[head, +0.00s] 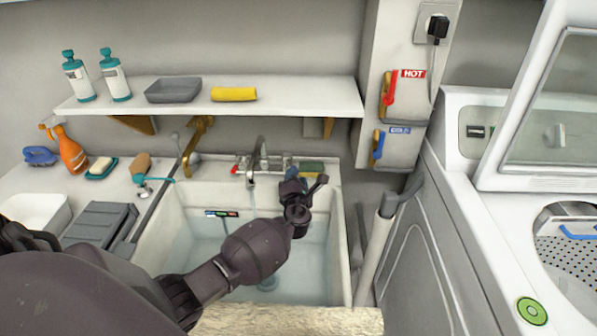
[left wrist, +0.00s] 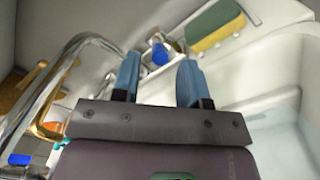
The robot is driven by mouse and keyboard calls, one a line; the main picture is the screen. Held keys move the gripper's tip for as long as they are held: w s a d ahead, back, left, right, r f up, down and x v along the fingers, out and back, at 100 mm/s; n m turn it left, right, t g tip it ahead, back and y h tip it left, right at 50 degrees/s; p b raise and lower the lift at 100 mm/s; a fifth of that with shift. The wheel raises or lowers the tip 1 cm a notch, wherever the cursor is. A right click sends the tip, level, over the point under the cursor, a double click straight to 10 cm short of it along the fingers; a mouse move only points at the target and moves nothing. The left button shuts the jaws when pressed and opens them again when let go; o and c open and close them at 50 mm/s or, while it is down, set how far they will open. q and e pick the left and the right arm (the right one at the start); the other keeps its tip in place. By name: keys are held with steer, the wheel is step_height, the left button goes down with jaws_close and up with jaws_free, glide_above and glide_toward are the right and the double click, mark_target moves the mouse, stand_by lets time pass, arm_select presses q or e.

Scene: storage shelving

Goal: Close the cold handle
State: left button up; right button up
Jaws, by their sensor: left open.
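A chrome faucet (head: 254,163) stands at the back of the white sink, with a red-marked handle (head: 235,169) on its left. In the left wrist view the faucet's curved spout (left wrist: 50,85) is at left, and a blue-capped cold handle (left wrist: 160,55) lies beyond and between my fingertips. I cannot tell whether they touch it. My left gripper (head: 294,178) is open at the faucet's right side and hides that handle in the head view; its blue fingers also show in the left wrist view (left wrist: 158,66). My right gripper is not in view.
The sink (head: 344,230) holds water, and a thin stream seems to fall from the spout. A green and yellow sponge (left wrist: 212,25) lies beside the faucet. A blue wall lever (head: 379,146) and red wall lever (head: 389,92) are at right. A shelf (head: 290,98) hangs above.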

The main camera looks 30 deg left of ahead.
mark_target(291, 164)
arm_select(q)
steer(key=x, duration=0.1)
steer(key=b+x, duration=0.1)
steer(key=x, duration=0.1)
steer(key=shift+w+a+f+b, duration=0.2)
steer(key=shift+w+f+b, duration=0.1)
steer(key=shift+w+a+r, duration=0.25)
steer(key=shift+w+a, duration=0.1)
steer(key=shift+w, duration=0.2)
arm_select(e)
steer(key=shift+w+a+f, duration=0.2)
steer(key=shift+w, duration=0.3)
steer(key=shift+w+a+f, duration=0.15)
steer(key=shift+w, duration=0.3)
arm_select(q)
jaws_close()
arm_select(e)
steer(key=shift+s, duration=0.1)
